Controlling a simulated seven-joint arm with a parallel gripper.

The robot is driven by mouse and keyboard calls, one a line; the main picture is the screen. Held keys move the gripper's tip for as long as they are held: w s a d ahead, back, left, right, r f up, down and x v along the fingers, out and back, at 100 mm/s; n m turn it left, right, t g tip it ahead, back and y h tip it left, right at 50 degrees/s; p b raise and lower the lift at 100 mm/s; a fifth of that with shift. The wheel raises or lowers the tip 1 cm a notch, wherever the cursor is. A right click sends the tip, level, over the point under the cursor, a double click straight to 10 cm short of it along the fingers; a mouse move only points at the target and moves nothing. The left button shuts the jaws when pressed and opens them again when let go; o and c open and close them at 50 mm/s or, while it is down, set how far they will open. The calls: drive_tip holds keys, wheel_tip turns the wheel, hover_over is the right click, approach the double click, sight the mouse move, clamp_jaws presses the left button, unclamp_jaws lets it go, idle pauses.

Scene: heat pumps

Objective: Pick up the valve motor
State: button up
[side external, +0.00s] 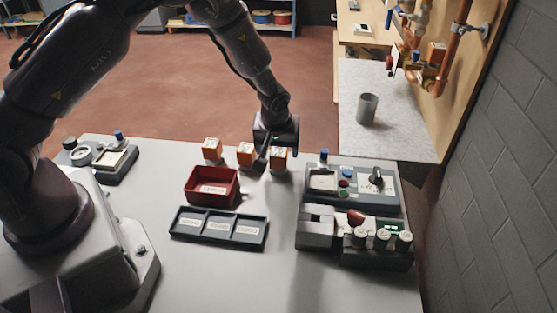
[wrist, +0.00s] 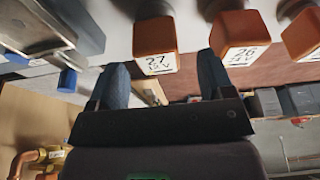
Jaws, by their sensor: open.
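Three orange valve motors with white labelled tops stand in a row at the table's far edge: left (side external: 212,150), middle (side external: 245,154) and right (side external: 278,158). In the wrist view, the motor marked 27, 12 V (wrist: 155,42) lies ahead between the lines of my fingers. The one marked 26, 24 V (wrist: 238,38) is to its right, and a third (wrist: 304,32) is partly cut off. My gripper (side external: 277,148) is open and empty, close to the right motor in the side view. Whether a finger touches it I cannot tell.
A red bin (side external: 211,200) and a dark three-compartment tray (side external: 219,240) stand in front of the motors. A grey control panel (side external: 352,202) with a blue-topped part is at the right. A grey cup (side external: 367,108) stands on the far bench.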

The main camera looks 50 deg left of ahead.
sight(278, 152)
drive_tip(key=x, duration=0.4)
drive_tip(key=shift+d, duration=0.1)
drive_tip(key=c, duration=1.1)
